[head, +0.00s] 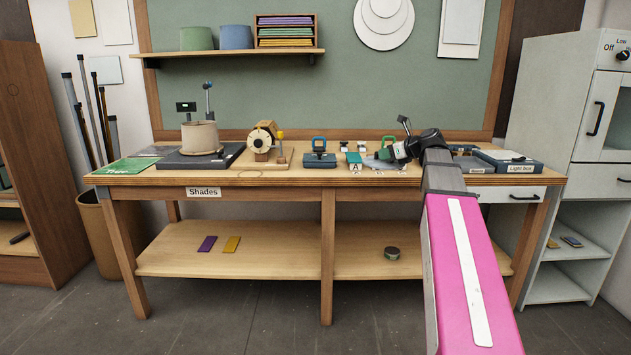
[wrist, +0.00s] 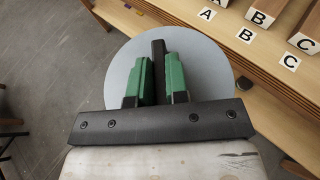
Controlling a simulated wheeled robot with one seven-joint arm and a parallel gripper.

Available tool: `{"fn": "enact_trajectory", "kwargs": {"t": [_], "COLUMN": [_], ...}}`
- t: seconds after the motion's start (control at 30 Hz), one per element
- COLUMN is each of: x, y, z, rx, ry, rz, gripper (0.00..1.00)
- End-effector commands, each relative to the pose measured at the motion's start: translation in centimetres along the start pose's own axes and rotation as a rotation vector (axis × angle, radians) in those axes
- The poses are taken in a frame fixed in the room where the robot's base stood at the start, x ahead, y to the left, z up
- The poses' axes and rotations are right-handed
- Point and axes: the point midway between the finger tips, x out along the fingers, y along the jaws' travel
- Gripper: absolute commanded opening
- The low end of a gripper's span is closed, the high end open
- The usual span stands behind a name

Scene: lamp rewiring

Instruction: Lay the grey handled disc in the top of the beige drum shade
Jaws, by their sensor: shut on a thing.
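The beige drum shade (head: 200,138) stands upright on a dark base at the left of the bench. My gripper (head: 390,153) is over the right part of the bench, well to the right of the shade. In the wrist view the grey disc (wrist: 209,62) lies flat below my green fingers (wrist: 160,75). The fingers are shut on its dark upright handle (wrist: 158,52). The disc hides what is straight below it. The shade is not in the wrist view.
Thin posts (head: 208,98) rise behind the shade. Blocks near cards marked A, B and C (wrist: 245,35) show in the wrist view.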

Motion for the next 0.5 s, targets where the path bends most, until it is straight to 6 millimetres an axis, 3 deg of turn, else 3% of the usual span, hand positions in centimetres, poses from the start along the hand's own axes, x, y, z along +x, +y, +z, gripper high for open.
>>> {"fn": "enact_trajectory", "kwargs": {"t": [0.5], "x": [1.1], "y": [2.1], "z": [-4.9], "rx": [-0.011], "ry": [0.004], "rz": [0.030], "gripper": [0.00]}}
